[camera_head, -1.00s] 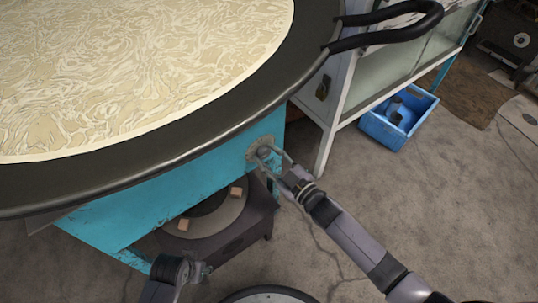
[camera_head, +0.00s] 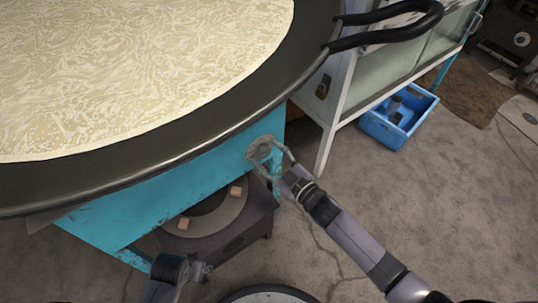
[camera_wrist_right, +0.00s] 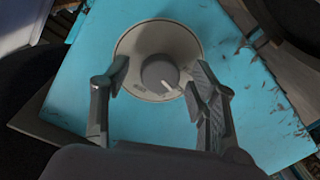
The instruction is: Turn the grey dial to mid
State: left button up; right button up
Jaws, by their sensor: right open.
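The grey dial (camera_wrist_right: 161,74) is a round knob with a white pointer mark, set on a pale round plate (camera_wrist_right: 130,44) on the turquoise panel. In the wrist view the pointer points toward the lower right. My right gripper (camera_wrist_right: 158,84) is open, with one finger on each side of the dial, and the dial face shows between them with gaps. In the head view the right gripper (camera_head: 272,160) reaches the plate on the turquoise stand (camera_head: 130,208), and its fingers partly hide the dial. My left gripper cannot be made out; a dark arm part of mine shows at the bottom.
A large dark pan (camera_head: 205,148) with milky liquid (camera_head: 120,70) sits above the stand and overhangs the dial. A round burner (camera_head: 215,210) is below. A glass cabinet (camera_head: 335,90) and a blue bin (camera_head: 400,118) stand to the right.

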jog(key=v, duration=1.2)
dwell(0.3)
